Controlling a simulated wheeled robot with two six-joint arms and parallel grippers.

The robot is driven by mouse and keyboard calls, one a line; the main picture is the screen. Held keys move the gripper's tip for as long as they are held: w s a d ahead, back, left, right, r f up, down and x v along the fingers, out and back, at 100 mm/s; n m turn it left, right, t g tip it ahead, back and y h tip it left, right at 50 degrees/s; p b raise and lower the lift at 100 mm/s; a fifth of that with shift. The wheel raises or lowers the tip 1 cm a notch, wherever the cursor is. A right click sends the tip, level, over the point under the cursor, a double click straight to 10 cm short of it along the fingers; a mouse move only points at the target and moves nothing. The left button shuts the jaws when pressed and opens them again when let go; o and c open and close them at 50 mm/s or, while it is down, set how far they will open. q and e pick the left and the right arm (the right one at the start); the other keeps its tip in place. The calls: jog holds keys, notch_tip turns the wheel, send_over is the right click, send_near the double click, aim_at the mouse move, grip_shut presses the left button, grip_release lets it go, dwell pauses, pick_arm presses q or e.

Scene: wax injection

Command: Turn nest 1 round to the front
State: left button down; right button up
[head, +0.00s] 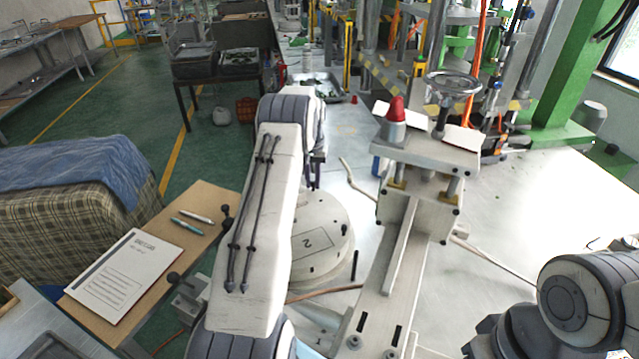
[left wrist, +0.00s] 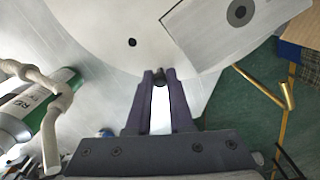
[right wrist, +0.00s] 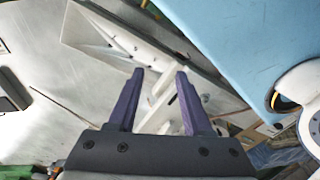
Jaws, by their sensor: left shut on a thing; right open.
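A white round turntable (head: 325,215) stands in the middle of the head view, partly hidden behind my left arm. The outlined plate on it, marked "2" (head: 307,241), faces the near side. No number 1 can be read in any view. My left gripper (left wrist: 160,78) is shut on a small dark peg (left wrist: 159,71) at the edge of the white disc (left wrist: 100,25). A grey plate with a dark round centre (left wrist: 238,14) lies on the disc. My right gripper (right wrist: 160,76) is open and empty, above pale machine parts; its fingers are outside the head view.
A press frame (head: 425,160) with a red-capped part (head: 396,110) and a handwheel (head: 453,85) stands right of the turntable. A side board (head: 200,205) with a paper sheet (head: 130,272) and pens is at left. The pale bench at right (head: 530,200) has free room.

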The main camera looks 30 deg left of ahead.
pick_arm(q)
jog(key=shift+s+a+r+n, duration=0.1)
jog(key=shift+s+a+n, duration=0.1)
jog(key=shift+a+n, duration=0.5)
jog(key=shift+s+a+r+n, duration=0.15)
jog(key=shift+a+n, duration=0.35)
jog(key=shift+a, duration=0.3)
jog(key=shift+s+a+f+n, duration=0.1)
jog(key=shift+s+a+n, duration=0.35)
jog(key=shift+a+n, duration=0.25)
jog(key=shift+s+a+n, duration=0.45)
jog(key=shift+a+n, duration=0.25)
jog(key=shift+s+a, duration=0.6)
jog(key=c, duration=0.9)
grip_release()
jog(key=shift+s, duration=0.1)
jog(key=shift+o, duration=0.5)
jog(key=shift+f, duration=0.1)
jog(key=shift+d, duration=0.1)
